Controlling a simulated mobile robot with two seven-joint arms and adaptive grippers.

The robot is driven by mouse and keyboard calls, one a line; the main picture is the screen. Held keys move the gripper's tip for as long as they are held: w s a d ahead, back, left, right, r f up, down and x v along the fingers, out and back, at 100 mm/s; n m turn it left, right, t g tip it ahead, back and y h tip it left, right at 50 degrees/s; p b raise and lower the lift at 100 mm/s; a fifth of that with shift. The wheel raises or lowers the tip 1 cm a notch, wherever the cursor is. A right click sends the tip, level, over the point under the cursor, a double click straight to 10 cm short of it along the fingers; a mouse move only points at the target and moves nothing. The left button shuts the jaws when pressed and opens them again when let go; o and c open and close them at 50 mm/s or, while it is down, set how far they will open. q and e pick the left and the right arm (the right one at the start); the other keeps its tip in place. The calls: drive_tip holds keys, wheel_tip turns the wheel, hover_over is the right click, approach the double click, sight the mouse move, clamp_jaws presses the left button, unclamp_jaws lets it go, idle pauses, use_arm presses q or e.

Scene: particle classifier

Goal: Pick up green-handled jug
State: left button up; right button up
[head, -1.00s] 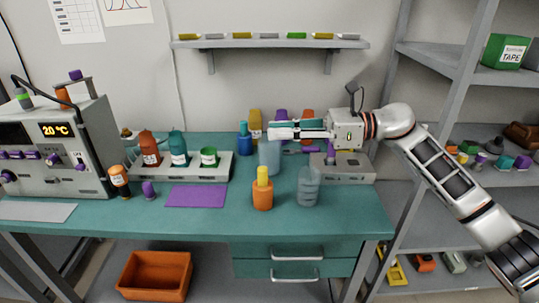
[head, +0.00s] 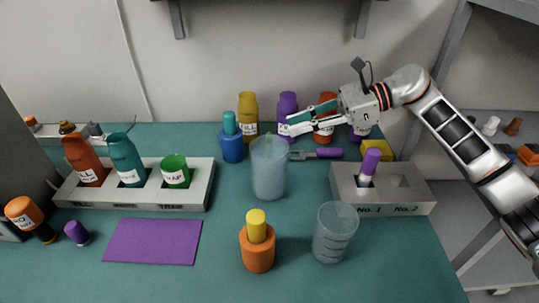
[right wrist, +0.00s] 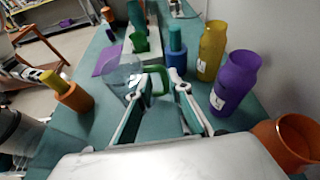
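The translucent blue-grey jug (head: 268,172) stands upright near the middle of the teal table. It also shows in the right wrist view (right wrist: 121,76), with its green handle (right wrist: 157,82) facing my gripper. My right gripper (head: 290,124) reaches in from the right, beside and a little above the jug's rim in the picture. Its fingers are apart and empty. In the right wrist view the fingertips (right wrist: 155,79) appear on either side of the handle; contact cannot be told. My left gripper is not in view.
An orange bottle with a yellow top (head: 257,248) and a clear beaker (head: 335,234) stand in front. A blue bottle (head: 232,144), yellow bottle (head: 248,115) and purple bottle (head: 287,112) stand behind. A purple-handled tool (head: 323,153) and grey two-hole block (head: 383,201) lie right.

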sight(269, 143)
drive_tip(key=shift+w+a+f+b, duration=0.15)
drive_tip(key=shift+a+f, duration=1.45)
drive_tip(key=shift+a, duration=0.2)
drive_tip(key=shift+w+a+f+b, duration=0.1)
drive_tip(key=shift+a+f+b, duration=0.05)
drive_tip(key=shift+a+f, duration=1.55)
drive_tip(key=shift+a+r, duration=0.1)
clamp_jaws()
drive_tip(key=shift+r, duration=0.1)
